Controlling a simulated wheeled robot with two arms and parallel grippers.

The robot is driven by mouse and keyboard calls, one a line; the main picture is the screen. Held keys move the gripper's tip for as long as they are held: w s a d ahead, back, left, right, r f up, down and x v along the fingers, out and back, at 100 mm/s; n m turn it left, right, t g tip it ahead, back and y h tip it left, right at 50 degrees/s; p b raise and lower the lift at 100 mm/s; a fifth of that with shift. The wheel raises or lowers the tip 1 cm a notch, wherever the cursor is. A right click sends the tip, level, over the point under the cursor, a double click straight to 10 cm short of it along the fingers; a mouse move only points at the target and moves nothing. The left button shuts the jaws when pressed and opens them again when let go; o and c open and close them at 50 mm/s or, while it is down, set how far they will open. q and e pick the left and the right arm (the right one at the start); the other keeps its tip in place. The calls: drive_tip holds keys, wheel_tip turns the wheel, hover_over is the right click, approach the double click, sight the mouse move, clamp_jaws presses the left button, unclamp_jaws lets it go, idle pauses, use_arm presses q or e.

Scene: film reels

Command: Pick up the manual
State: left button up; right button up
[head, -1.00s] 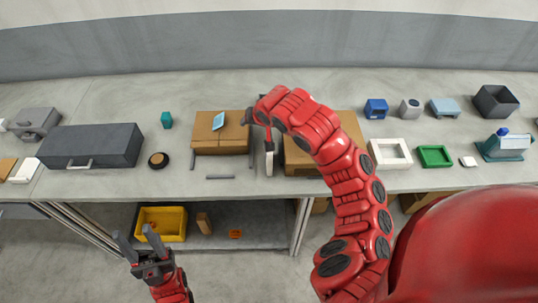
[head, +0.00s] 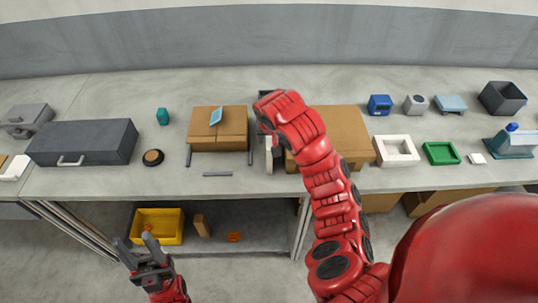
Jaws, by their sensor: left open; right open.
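What I take to be the manual is a small light blue booklet (head: 216,116) lying tilted on top of a brown cardboard box (head: 235,140) on the bench. My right arm reaches over the bench, to the right of that box. Its gripper (head: 267,130) is mostly hidden behind the wrist; only dark parts show, apart from the booklet and right of it. My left gripper (head: 135,241) is open and empty, low at the lower left in front of the bench, well away from the booklet.
A larger cardboard box (head: 340,125) stands behind my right arm. A pale upright item (head: 269,158) stands between the boxes. A dark case (head: 85,142), round reel (head: 153,157) and teal item (head: 162,116) are left. A white tray (head: 410,158) and green tray (head: 441,152) are right.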

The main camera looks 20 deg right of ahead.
drive_tip(key=shift+w+f, duration=0.25)
drive_tip(key=shift+f, duration=0.35)
drive_tip(key=shift+w+f+b, duration=0.15)
drive_tip(key=shift+f+b, duration=0.25)
drive_tip(key=shift+f, duration=0.05)
drive_tip(key=shift+w+f, duration=0.15)
drive_tip(key=shift+f, duration=0.1)
drive_tip(key=p+x, duration=0.2)
drive_tip(key=x, duration=0.1)
drive_tip(key=shift+a, duration=0.15)
drive_tip(key=shift+w+f, duration=0.1)
drive_tip(key=shift+f, duration=0.15)
clamp_jaws()
